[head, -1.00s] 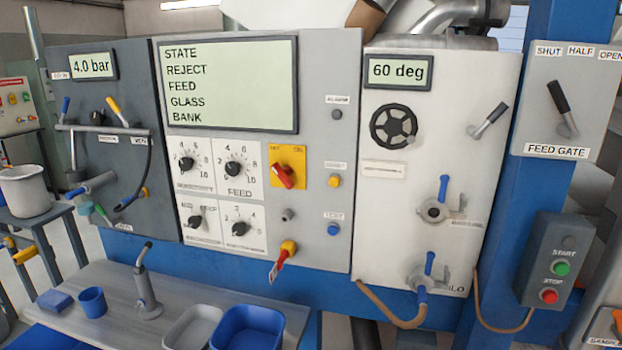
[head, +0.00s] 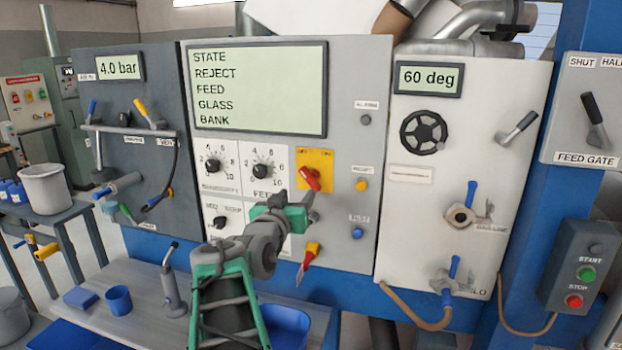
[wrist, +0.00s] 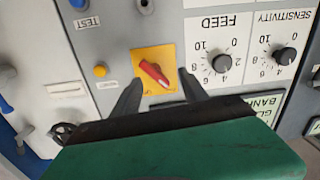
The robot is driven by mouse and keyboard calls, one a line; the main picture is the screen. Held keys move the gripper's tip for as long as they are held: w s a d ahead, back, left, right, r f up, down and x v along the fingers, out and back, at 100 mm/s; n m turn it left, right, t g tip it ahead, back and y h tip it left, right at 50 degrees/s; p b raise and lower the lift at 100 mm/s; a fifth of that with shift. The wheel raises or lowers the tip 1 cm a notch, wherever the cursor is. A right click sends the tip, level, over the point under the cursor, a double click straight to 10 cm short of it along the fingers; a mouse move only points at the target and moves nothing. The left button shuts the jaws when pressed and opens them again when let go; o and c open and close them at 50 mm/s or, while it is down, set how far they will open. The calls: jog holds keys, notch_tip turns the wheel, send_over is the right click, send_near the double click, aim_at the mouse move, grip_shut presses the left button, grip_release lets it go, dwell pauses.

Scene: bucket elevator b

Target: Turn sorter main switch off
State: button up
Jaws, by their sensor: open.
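The sorter main switch is a red rotary knob (head: 312,178) on a yellow plate, in the middle of the grey control panel. Its handle sits at a slant, and the small labels on the plate are hard to read. My gripper (head: 310,203) is in front of the panel, just below the knob in the head view. In the wrist view, which is upside down, the red knob (wrist: 153,73) shows beyond and between the two dark fingers of my open gripper (wrist: 160,92). The fingers hold nothing and look apart from the knob.
Numbered dials (head: 263,171) sit left of the switch, and a yellow button (head: 361,185) sits to its right. A red-and-yellow handle (head: 310,255) hangs below. A bench with a blue cup (head: 118,299) stands under the panel.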

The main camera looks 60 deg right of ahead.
aim_at(309, 182)
jog(key=shift+s+d+r+p, duration=0.2)
jog(key=shift+s+d+r, duration=0.1)
jog(key=shift+d, duration=0.25)
jog(key=shift+s+d+r+p, duration=0.15)
jog(key=shift+s+d+r, duration=0.15)
jog(key=shift+d, duration=0.25)
jog(key=d+p, duration=0.1)
jog(key=d, duration=0.2)
jog(key=w+d, duration=0.1)
jog(key=d, duration=0.2)
jog(key=shift+w+f+p, duration=0.15)
jog(key=shift+p, duration=0.25)
jog(key=shift+c, duration=0.2)
